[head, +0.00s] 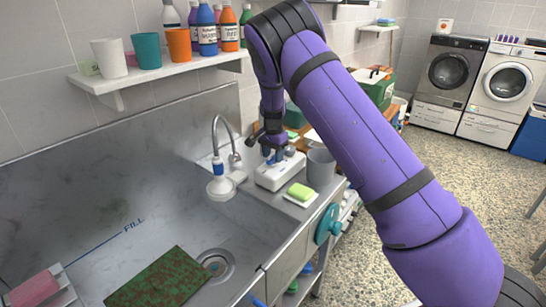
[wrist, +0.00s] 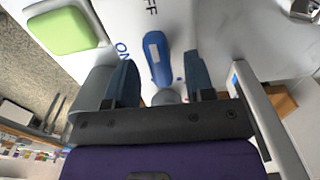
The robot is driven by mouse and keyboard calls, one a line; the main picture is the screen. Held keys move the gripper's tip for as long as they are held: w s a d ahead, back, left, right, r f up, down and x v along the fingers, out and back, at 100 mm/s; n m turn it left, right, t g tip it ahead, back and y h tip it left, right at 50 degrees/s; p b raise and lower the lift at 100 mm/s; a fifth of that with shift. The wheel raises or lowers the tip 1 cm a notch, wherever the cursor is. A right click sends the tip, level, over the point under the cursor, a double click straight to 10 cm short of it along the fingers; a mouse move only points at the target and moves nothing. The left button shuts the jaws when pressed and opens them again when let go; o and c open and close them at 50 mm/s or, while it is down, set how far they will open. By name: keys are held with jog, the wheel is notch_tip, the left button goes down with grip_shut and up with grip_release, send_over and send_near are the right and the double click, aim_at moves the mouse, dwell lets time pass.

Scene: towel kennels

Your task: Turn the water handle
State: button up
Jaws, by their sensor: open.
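The water handle is a blue lever (wrist: 157,58) on a white box (head: 279,173) at the back of the sink counter. In the wrist view its free end points up towards the "OFF" marking, with "ON" printed just to its left. My gripper (wrist: 160,80) is open, with one dark finger on each side of the lever and gaps visible between. In the head view my gripper (head: 272,151) is low over the box and hides most of the lever. The curved faucet (head: 217,131) stands left of the box.
A green sponge (head: 300,191) on a white dish and a grey cup (head: 321,168) stand close to the box's right. A shelf (head: 150,79) with cups and bottles hangs above the metal sink (head: 120,190). A teal valve wheel (head: 328,224) is on the sink's front.

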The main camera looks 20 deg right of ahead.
jog(key=shift+f, duration=0.5)
grip_shut()
jog(key=shift+n, duration=0.3)
jog(key=n, duration=1.1)
dwell(0.6)
grip_release()
